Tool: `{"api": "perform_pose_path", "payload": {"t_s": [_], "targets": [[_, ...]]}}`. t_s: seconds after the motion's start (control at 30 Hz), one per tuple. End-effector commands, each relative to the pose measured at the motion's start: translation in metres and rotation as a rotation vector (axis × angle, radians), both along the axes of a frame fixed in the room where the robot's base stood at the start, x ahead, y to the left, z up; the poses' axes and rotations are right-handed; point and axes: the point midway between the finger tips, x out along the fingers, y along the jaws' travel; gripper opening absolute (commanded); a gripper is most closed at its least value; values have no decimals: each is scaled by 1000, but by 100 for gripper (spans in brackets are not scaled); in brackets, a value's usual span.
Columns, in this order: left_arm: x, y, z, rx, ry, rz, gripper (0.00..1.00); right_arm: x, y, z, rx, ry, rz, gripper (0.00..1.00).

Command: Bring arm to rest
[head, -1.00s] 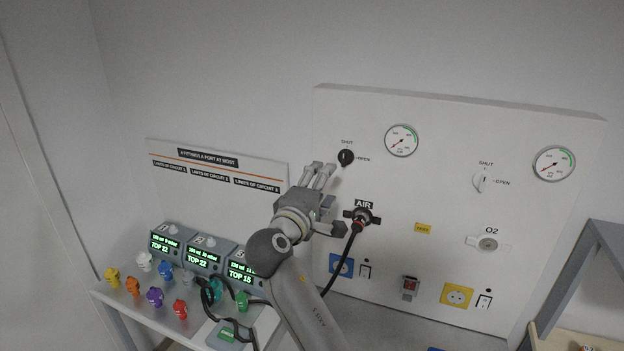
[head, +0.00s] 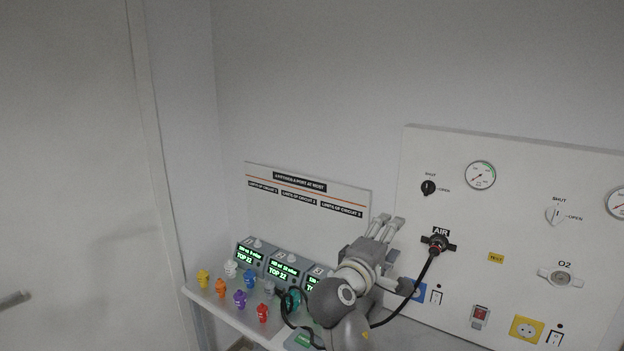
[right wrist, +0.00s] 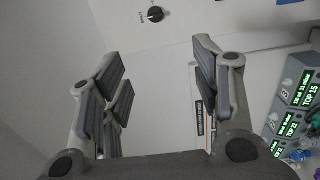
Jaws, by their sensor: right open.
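My right gripper (head: 384,230) is open and empty. It is in front of the wall between the sign board and the white gas panel (head: 480,220). In the right wrist view its fingers (right wrist: 160,85) are spread wide with nothing between them. My right arm comes up from the bottom of the head view, in front of the third grey unit, and hides part of it. A black hose (head: 408,308) runs from the AIR outlet (head: 438,243) down behind the arm. My left gripper is not in view.
Several coloured fittings (head: 240,299) stand on the shelf (head: 205,297) at left, before grey units (head: 283,268) with green displays. The sign board (head: 305,190) is above them. A black knob (head: 428,187) and a gauge (head: 480,175) are on the panel. The left wall is bare.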

Motion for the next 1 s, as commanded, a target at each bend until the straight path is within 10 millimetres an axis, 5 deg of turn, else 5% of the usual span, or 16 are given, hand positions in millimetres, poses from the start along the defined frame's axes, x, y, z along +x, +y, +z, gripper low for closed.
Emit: {"api": "perform_pose_path", "payload": {"t_s": [0.37,0.57,0.8,1.0], "targets": [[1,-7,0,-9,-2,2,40,-30,-26,-89,229,96,-6,57],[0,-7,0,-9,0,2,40,-64,-42,-154,415,168,-26,57],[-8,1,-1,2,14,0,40,-155,-63,-257,756,301,-104,57],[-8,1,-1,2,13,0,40,-248,-68,-312,1025,412,-202,57]]}}
